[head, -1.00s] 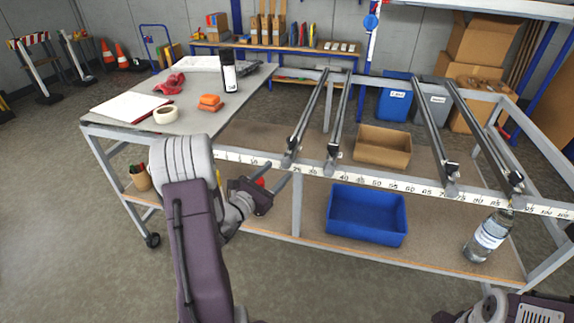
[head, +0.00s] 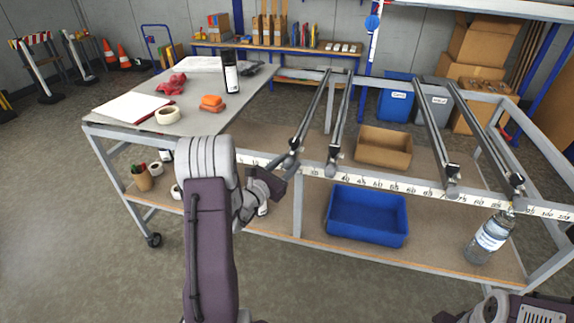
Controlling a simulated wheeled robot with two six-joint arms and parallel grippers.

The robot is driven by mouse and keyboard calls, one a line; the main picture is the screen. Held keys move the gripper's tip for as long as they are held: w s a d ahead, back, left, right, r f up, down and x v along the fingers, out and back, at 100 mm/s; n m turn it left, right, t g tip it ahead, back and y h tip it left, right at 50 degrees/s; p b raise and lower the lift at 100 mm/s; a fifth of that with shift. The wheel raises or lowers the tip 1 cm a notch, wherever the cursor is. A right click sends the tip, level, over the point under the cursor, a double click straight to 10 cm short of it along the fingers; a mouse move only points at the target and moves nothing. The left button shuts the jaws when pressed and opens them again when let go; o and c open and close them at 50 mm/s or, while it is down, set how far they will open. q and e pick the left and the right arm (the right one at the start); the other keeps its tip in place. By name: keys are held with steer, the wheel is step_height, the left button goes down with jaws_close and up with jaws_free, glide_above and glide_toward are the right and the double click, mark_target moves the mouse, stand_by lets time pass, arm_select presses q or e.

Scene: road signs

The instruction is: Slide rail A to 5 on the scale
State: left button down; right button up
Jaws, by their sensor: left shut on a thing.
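Several grey rails run front to back across the open frame of the workbench. I take the leftmost one (head: 310,112) for rail A, but its letter is too small to read. Its front end stands left of the 30 mark on the white number scale (head: 398,184) along the front beam. My left gripper (head: 288,168) is at the front end of this rail and shut on it; the fingers partly hide the grip. My left arm hides the low end of the scale, so the 5 is not visible. Only part of my right arm shows at the bottom right.
A second rail (head: 340,118) stands close to the right, with two more (head: 433,135) (head: 487,135) farther right. The grey tabletop (head: 133,128) at left holds tape, orange blocks and a black can. A blue bin (head: 367,216) and a bottle (head: 489,237) are on the lower shelf.

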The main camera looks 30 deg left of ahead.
arm_select(q)
steer(key=s+a+b, duration=0.1)
steer(key=s+a, duration=0.3)
steer(key=a, duration=1.2)
steer(key=shift+a+b, duration=0.15)
steer(key=shift+b, duration=0.15)
steer(key=shift+f, duration=0.1)
steer(key=c, duration=1)
jaws_free()
steer(key=shift+c, duration=0.2)
steer(key=s, duration=0.9)
steer(key=shift+a, duration=0.45)
